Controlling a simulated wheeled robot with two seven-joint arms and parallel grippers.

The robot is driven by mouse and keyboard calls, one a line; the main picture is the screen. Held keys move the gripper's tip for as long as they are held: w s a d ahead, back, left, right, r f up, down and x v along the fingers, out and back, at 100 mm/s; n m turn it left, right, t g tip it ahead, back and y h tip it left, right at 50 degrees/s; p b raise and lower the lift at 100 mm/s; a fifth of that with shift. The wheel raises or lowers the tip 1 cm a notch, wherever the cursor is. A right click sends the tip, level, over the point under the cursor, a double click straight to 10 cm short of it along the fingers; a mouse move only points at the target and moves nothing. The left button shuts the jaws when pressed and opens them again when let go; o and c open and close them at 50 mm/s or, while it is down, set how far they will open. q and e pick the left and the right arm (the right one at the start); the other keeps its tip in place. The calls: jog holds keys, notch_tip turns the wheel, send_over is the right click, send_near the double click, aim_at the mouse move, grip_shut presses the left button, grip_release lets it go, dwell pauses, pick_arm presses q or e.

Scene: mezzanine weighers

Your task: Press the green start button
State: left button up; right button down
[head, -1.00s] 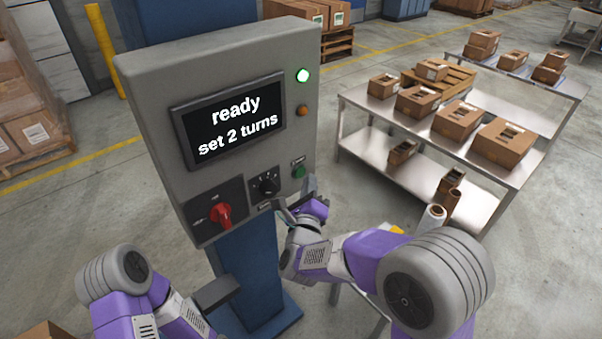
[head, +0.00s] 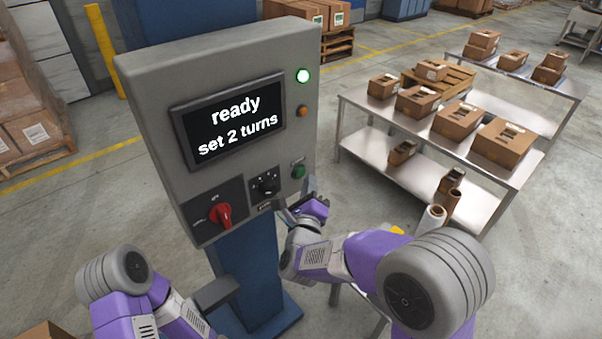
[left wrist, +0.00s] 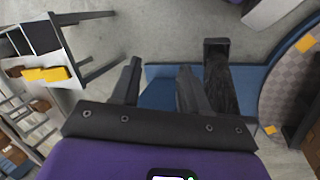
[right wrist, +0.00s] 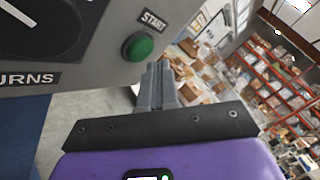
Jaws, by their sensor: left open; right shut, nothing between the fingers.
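The green start button (head: 299,172) sits at the lower right of the grey control panel (head: 150,100). In the right wrist view the green button (right wrist: 139,47) is under a START label, just above and left of the fingertips. My right gripper (head: 310,190) is shut and empty, close to the panel below and right of the button. In the right wrist view its fingers (right wrist: 160,72) appear apart from the button. My left gripper (left wrist: 158,75) is open and empty in the left wrist view, with blue parts of the stand beyond it.
The panel's screen (head: 228,120) reads "ready set 2 turns". A black dial (head: 265,186) and a red rotary switch (head: 221,214) sit left of the button. A steel table (head: 365,103) with cartons stands right.

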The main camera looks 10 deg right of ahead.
dwell(0.7)
jog(key=shift+w+a+b, duration=0.2)
jog(key=shift+w+b, duration=0.15)
jog(key=shift+b, duration=0.25)
